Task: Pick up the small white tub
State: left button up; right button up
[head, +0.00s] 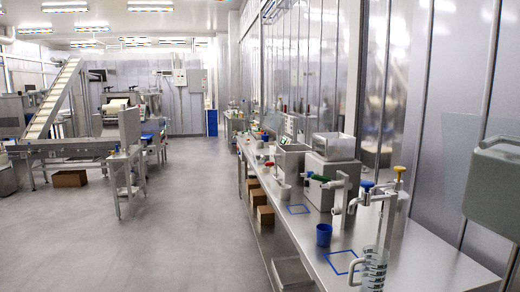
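A small whitish tub (285,191) appears to stand upright near the front edge of the long steel bench (410,258), in the head view right of centre. It is small in the picture, so I cannot be sure that it is the small white tub. It stands left of a grey machine with a green part. Neither of my grippers shows in this view.
A blue cup (323,235) stands near the bench's front edge. A clear measuring jug (374,268) is nearer, beside a stand with blue and yellow knobs. A grey machine (326,180) stands behind. Cardboard boxes (265,215) sit below.

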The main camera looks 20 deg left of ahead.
aim_at(259, 144)
jog(key=i+j+u, duration=0.65)
jog(key=i, duration=0.5)
jog(key=i+l+u, duration=0.15)
jog(key=i+u, duration=0.15)
jog(key=i, duration=3.2)
jog(key=i+j, duration=0.1)
jog(key=i, duration=0.8)
jog(key=i+z, duration=0.15)
jog(key=i, duration=0.8)
jog(key=i+j+z, duration=0.2)
jog(key=i+z, duration=0.2)
jog(key=i+j+z, duration=0.4)
jog(key=i, duration=0.2)
jog(key=i+j+z, duration=0.4)
